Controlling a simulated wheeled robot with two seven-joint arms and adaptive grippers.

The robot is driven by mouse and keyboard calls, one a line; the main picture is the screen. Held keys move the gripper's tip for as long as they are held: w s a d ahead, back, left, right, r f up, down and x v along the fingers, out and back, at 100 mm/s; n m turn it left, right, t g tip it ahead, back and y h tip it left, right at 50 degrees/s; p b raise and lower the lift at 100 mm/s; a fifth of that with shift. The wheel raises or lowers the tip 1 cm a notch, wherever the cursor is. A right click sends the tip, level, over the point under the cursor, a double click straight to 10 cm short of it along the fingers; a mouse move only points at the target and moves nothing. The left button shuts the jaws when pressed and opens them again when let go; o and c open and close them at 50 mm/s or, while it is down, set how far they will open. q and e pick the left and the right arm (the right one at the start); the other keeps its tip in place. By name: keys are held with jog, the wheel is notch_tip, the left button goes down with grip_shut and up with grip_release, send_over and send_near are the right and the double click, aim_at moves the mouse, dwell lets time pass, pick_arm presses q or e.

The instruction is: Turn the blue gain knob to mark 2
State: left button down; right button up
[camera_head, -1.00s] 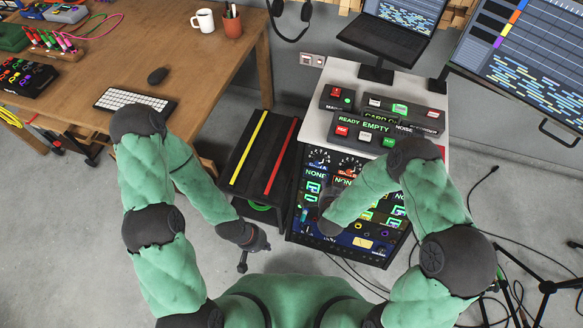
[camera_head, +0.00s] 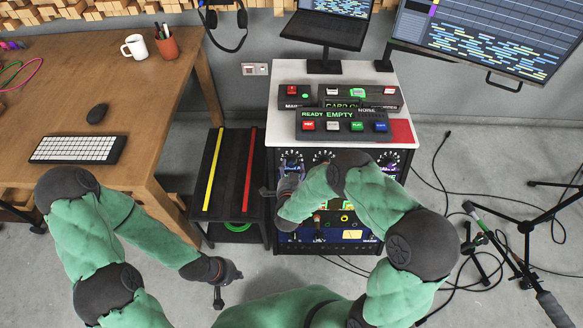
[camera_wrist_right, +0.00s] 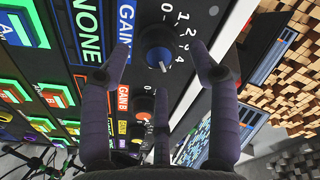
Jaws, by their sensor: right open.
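The blue gain knob (camera_wrist_right: 157,45) sits on the dark rack panel beside a blue-framed GAIN label in the right wrist view. A white pointer line on it points toward the bottom of that picture; I cannot tell its exact mark. In the head view the knob (camera_head: 291,156) is at the rack's upper left. My right gripper (camera_wrist_right: 161,58) is open, with fingertips on either side of the knob and a gap to each in the picture; contact is not clear. It also shows in the head view (camera_head: 284,183). My left gripper (camera_head: 226,282) hangs low, away from the rack; its fingers are unclear.
A red knob (camera_wrist_right: 143,105) with a GAIN B label is close to the blue one. Button boxes (camera_head: 343,126) stand on the rack top. A black stand with yellow and red strips (camera_head: 230,170) is left of the rack. Cables and a tripod (camera_head: 525,225) are at right.

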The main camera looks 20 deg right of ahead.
aim_at(292, 164)
jog(key=shift+b+x, duration=0.45)
jog(key=shift+x, duration=1.15)
jog(key=c, duration=1.1)
